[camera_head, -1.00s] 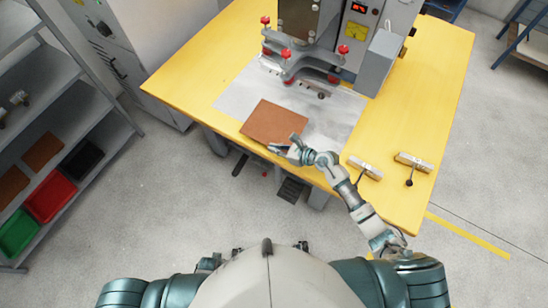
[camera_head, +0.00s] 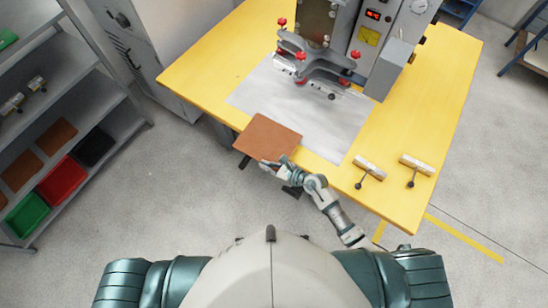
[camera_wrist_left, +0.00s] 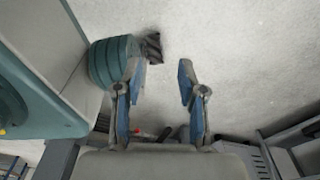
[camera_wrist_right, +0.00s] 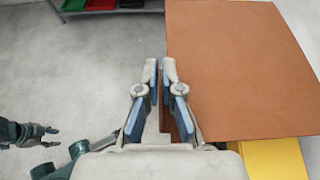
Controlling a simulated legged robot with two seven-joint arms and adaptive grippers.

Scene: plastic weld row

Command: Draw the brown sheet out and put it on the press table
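The brown sheet (camera_head: 270,133) lies at the front edge of the yellow press table (camera_head: 215,70), with its near part jutting out past the edge. It also fills the upper right of the right wrist view (camera_wrist_right: 240,70). My right gripper (camera_head: 265,164) is at the sheet's near edge. In the right wrist view its fingers (camera_wrist_right: 160,70) are nearly together, with brown showing between them, so it looks shut on the sheet's edge. My left gripper (camera_wrist_left: 158,78) is open and empty above the floor, outside the head view.
The press (camera_head: 325,60) stands at the back over a pale plate (camera_head: 335,125). Two small clamps (camera_head: 370,171) (camera_head: 416,166) lie at the table's right. A shelf at left holds more brown sheets (camera_head: 57,134) and red (camera_head: 62,182), green (camera_head: 26,214) and black (camera_head: 94,146) bins.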

